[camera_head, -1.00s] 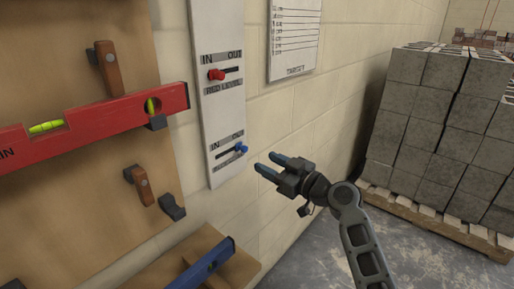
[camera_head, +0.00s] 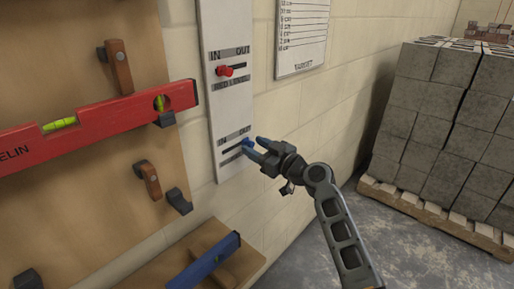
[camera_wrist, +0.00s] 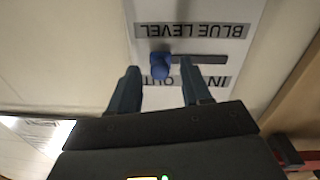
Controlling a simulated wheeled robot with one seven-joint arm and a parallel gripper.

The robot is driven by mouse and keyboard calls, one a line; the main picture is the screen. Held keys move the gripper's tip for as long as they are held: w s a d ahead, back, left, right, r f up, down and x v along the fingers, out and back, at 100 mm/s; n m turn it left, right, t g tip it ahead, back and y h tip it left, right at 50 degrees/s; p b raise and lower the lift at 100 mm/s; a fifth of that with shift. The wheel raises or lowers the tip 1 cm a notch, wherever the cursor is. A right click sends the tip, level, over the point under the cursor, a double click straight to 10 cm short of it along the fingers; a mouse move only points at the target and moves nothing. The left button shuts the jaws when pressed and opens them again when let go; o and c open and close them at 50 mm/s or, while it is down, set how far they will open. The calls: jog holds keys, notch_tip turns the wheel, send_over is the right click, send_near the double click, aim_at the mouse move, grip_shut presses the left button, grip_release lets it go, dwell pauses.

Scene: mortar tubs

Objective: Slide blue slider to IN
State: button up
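The blue slider (camera_head: 246,143) is a small blue knob in a dark slot on the white wall panel (camera_head: 225,112). In the wrist view the blue slider (camera_wrist: 160,65) stands at the OUT end of its slot, under an upside-down BLUE LEVEL label. My gripper (camera_head: 253,147) is open with its fingertips close to the panel. In the wrist view its two blue-grey fingers lie either side of the knob, with gaps to both. The knob looks level with or just beyond the fingertips; contact is not visible.
At left, a red spirit level (camera_head: 90,125) rests on a brown board with hooks. A blue level (camera_head: 205,262) lies below. A stack of grey blocks (camera_head: 440,120) stands on a pallet at right.

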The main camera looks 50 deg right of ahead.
aim_at(225, 151)
grip_shut()
dwell(0.4)
jog(key=shift+a, duration=0.1)
jog(key=a, duration=0.7)
jog(key=shift+s+a+f, duration=0.1)
jog(key=shift+a, duration=0.05)
grip_release()
jog(key=shift+s+a+b, duration=0.1)
jog(key=shift+s+b, duration=0.95)
jog(key=shift+s, duration=2.9)
